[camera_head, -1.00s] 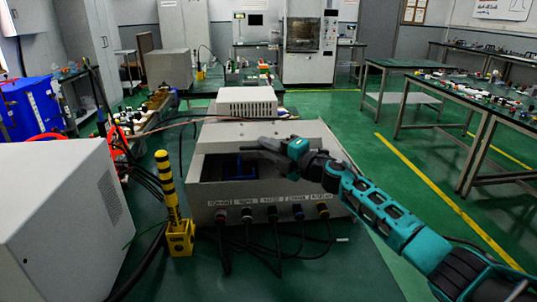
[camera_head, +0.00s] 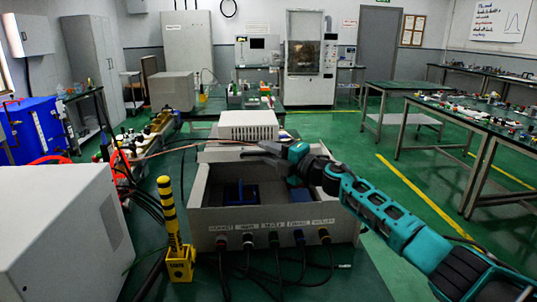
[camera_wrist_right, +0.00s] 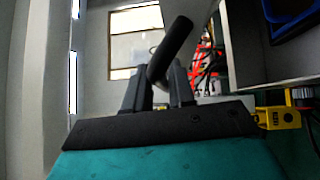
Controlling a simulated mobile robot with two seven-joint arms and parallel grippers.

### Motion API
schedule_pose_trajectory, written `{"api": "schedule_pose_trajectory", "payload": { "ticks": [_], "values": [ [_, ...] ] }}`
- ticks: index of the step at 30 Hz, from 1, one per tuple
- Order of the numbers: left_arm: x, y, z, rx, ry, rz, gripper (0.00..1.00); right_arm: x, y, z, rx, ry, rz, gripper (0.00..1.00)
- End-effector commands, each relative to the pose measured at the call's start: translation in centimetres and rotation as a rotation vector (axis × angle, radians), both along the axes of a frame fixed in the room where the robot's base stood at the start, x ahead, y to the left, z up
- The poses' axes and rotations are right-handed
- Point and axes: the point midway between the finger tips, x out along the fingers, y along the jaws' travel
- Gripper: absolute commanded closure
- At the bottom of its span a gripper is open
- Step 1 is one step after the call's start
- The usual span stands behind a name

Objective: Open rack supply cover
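The rack supply (camera_head: 265,218) is a grey box with labelled cable sockets along its front. Its top is largely open, showing a blue part (camera_head: 240,193) inside. The cover (camera_head: 222,155) shows as a pale strip at the back edge of the opening, partly hidden by my right gripper (camera_head: 268,155). In the right wrist view, my right gripper (camera_wrist_right: 160,80) has its dark fingers on either side of a black round handle (camera_wrist_right: 170,48) and appears shut on it. How the handle joins the cover is hidden. My left gripper is not in view.
A yellow-black striped post (camera_head: 169,215) stands left of the box, beside a large grey case (camera_head: 65,235). A white vented unit (camera_head: 248,125) stands behind the box. Cables hang in front.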

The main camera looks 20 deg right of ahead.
Motion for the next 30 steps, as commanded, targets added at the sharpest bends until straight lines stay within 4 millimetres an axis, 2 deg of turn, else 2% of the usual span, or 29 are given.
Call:
{"api": "schedule_pose_trajectory", "payload": {
  "ticks": [1, 3, 17, 23, 30],
  "values": [
    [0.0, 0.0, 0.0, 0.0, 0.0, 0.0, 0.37, 0.0, 0.0, 0.0, -0.001, 0.001, 0.0, 0.71],
    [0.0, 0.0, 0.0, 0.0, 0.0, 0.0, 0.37, 0.0, 0.0, -0.1, -0.001, 0.002, 0.0, 0.65],
    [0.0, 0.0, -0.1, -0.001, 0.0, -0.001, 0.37, -0.3, -0.2, -0.6, -0.004, 0.008, 0.001, 0.65],
    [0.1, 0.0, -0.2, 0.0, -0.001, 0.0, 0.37, -2.1, -1.5, -0.7, -0.007, 0.006, -0.002, 0.65],
    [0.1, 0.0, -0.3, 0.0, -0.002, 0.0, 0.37, -6.1, -4.1, -0.7, -0.005, 0.004, -0.001, 0.65]
  ]
}}
